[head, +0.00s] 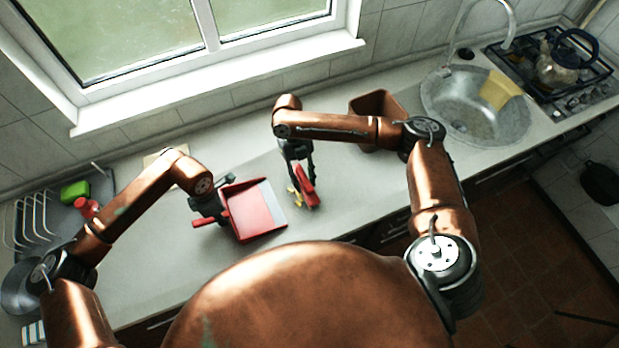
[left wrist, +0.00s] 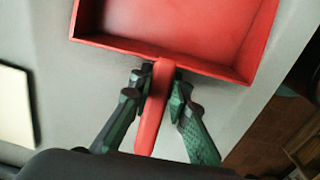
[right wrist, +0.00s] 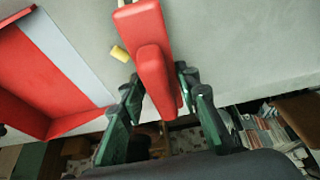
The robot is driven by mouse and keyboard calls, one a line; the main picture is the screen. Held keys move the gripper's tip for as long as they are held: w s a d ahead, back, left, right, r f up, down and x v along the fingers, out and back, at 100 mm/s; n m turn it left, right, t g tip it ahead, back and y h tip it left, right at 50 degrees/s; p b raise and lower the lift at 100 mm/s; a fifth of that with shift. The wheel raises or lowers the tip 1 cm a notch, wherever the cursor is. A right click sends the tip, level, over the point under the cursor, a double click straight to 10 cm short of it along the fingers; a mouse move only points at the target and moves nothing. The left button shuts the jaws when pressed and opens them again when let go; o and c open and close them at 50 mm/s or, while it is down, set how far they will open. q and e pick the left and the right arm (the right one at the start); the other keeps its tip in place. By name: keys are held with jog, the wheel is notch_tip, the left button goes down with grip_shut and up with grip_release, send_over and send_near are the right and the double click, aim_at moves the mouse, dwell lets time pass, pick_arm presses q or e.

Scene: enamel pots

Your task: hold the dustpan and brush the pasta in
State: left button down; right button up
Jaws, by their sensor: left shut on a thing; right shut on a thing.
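The red dustpan (head: 250,208) lies on the counter with its grey lip facing right; it fills the top of the left wrist view (left wrist: 170,30). My left gripper (head: 207,208) is shut on its handle (left wrist: 152,115). My right gripper (head: 300,165) is shut on the red brush (head: 308,187), which is just right of the dustpan's lip. The brush also shows in the right wrist view (right wrist: 150,50). Yellow pasta (head: 295,193) lies on the counter between the brush and the lip; one piece (right wrist: 120,53) shows beside the brush.
A brown bin (head: 378,104) stands at the back, behind my right arm. The sink (head: 470,120) with a yellow cloth (head: 500,90) is further right. A dish rack (head: 35,222) and a green sponge (head: 75,192) are at the left. Counter right of the brush is clear.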

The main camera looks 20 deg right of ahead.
aim_at(263, 205)
jog(key=shift+a, duration=3.55)
jog(key=shift+a+r, duration=0.15)
jog(key=shift+a, duration=1.85)
jog(key=shift+a+r, duration=0.15)
jog(key=shift+a, duration=1.85)
jog(key=shift+a, duration=0.1)
